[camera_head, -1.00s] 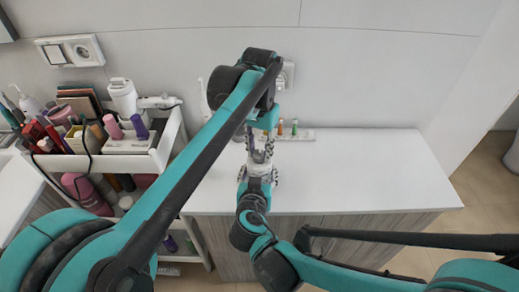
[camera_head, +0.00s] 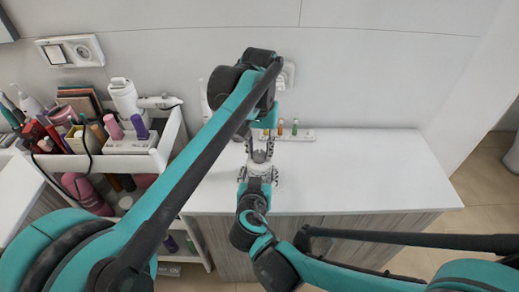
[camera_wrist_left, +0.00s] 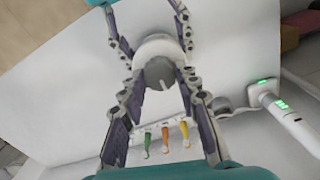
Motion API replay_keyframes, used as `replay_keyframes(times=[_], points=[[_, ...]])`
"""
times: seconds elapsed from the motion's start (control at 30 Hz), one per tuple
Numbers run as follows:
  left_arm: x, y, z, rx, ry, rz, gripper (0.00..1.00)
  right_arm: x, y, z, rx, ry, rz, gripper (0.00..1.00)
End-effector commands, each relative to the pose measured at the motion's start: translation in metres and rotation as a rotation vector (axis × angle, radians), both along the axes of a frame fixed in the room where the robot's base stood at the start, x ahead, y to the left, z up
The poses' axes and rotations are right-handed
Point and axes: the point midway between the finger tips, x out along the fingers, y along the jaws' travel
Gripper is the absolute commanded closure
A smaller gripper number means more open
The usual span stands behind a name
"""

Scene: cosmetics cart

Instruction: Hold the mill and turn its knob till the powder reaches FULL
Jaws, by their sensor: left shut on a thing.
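The mill (camera_wrist_left: 158,46) has a round white body and a grey knob (camera_wrist_left: 158,74) with a pale pointer line, facing the left wrist camera. My left gripper (camera_head: 260,158) reaches down from above, its fingers closed on either side of the knob; it also shows in the left wrist view (camera_wrist_left: 160,78). My right gripper (camera_head: 258,172) comes from the front, with its fingers around the white body and apparently shut on it. In the head view the mill is mostly hidden between the two grippers. The powder and any FULL mark are not visible.
The white counter (camera_head: 350,170) is clear to the right. A cart (camera_head: 165,145) full of cosmetics is at left. A white device with green lights (camera_wrist_left: 285,112) lies at right in the wrist view.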

Motion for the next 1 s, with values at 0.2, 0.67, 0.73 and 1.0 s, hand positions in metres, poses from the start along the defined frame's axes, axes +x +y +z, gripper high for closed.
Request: replay_keyframes(times=[0.2,0.67,0.73,1.0], points=[[0.000,0.000,0.000,0.000,-0.001,-0.001,0.47,0.000,0.000,0.000,-0.001,-0.001,0.000,0.81],[0.000,0.000,0.037,0.000,0.000,-0.001,0.47,0.000,0.000,0.000,0.000,0.000,0.000,0.81],[0.001,0.000,0.054,0.000,0.000,-0.001,0.47,0.000,0.000,0.000,0.000,0.000,0.000,0.81],[0.001,0.000,0.105,0.000,0.000,-0.001,0.47,0.000,0.000,0.000,0.000,-0.001,0.000,0.81]])
